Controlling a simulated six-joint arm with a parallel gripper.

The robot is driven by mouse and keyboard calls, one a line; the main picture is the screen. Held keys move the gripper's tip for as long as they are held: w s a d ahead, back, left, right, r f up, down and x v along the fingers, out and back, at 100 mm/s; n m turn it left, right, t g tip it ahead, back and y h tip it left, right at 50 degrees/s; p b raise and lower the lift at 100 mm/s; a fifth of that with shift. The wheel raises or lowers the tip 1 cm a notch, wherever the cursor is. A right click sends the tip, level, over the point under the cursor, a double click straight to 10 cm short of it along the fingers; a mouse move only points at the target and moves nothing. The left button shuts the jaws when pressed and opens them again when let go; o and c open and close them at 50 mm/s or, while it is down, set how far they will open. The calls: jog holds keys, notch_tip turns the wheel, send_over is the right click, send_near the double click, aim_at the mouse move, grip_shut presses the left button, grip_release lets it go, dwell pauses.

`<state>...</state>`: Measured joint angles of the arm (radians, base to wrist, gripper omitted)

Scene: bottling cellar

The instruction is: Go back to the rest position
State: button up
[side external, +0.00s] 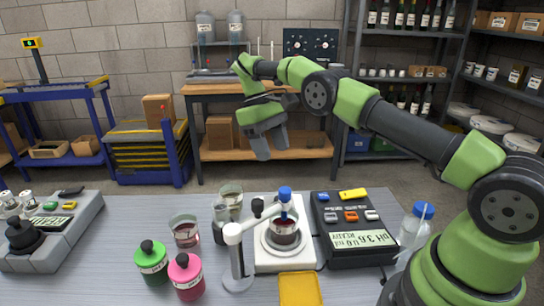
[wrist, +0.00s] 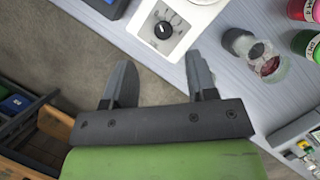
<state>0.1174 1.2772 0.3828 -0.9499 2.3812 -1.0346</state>
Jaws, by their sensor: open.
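My gripper (side external: 262,140) hangs in the air beyond the far edge of the workbench, in front of the wooden back bench. It is open, with nothing between its fingers. In the wrist view the two dark fingers of my gripper (wrist: 160,85) stand well apart, over the floor and the bench edge. My green and grey arm reaches to it from the right.
The workbench (side external: 160,212) holds a stirrer (side external: 258,252) with a beaker, a pH meter (side external: 352,228), an electrode stand (side external: 236,258), green (side external: 151,262) and pink (side external: 186,276) bottles, and a blue-capped bottle (side external: 414,232). Air around my gripper is free.

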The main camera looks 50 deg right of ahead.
jog(key=s+a+r+t, duration=0.25)
jog(key=s+r, duration=0.25)
jog(key=r, duration=0.4)
jog(key=s+a+r+t, duration=0.2)
jog(key=s+r+t, duration=0.15)
jog(key=r, duration=0.45)
jog(key=s+a+m+t+y, duration=0.1)
jog(key=s+a+m+t, duration=0.1)
jog(key=s, duration=0.6)
jog(key=s+a+f+m+t+y, duration=0.1)
jog(key=s+m+t, duration=0.1)
jog(key=s, duration=0.6)
jog(key=shift+s+a+f+t, duration=0.15)
jog(key=shift+a+t, duration=0.2)
jog(key=shift+t, duration=0.45)
